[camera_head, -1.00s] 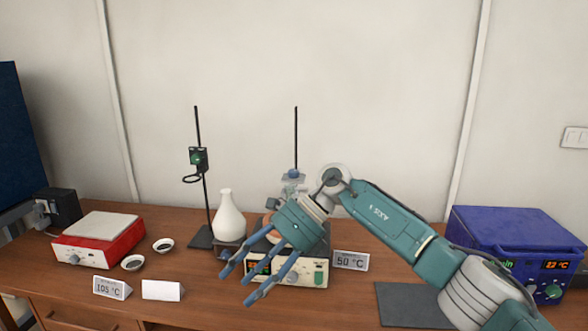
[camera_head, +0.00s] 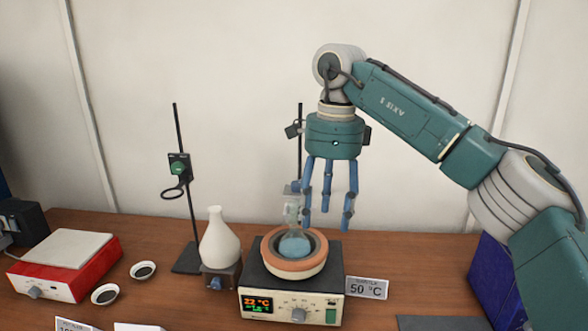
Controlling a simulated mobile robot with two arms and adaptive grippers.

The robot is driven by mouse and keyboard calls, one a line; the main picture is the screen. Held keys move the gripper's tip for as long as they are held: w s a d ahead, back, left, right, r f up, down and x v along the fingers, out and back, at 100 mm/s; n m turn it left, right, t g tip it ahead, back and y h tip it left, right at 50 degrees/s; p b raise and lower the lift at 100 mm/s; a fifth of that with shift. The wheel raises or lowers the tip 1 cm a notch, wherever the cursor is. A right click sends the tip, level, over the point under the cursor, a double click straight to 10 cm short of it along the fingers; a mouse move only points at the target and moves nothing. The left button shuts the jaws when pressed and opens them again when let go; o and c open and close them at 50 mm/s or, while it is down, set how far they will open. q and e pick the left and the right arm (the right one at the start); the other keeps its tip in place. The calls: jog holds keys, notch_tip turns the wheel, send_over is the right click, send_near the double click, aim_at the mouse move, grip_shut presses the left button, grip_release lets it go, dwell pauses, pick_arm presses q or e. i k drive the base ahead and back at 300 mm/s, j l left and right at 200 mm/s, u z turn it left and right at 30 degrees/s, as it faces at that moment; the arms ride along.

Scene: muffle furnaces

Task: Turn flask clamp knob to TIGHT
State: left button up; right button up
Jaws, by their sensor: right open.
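A clear flask with blue contents (camera_head: 294,245) sits in the round heating mantle (camera_head: 272,261) on a beige-fronted unit. Its neck rises beside a dark stand rod (camera_head: 299,150). A small blue clamp part (camera_head: 295,187) shows at the neck, partly hidden by my fingers; I cannot read any TIGHT mark or tell its setting. My right gripper (camera_head: 328,215) points down with its blue fingers spread open. It appears empty, just right of the flask neck; whether a finger touches the clamp is unclear. My left gripper is out of view.
A second stand (camera_head: 182,180) with a green-knobbed ring holder stands left, behind a white vase-shaped flask (camera_head: 219,241). A red hotplate (camera_head: 62,270) and two small dishes (camera_head: 143,270) lie farther left. A 50 °C sign (camera_head: 367,288) stands right of the mantle unit. A blue box (camera_head: 493,275) is at right.

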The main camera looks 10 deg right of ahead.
aim_at(295, 185)
jog(key=i, duration=1.1)
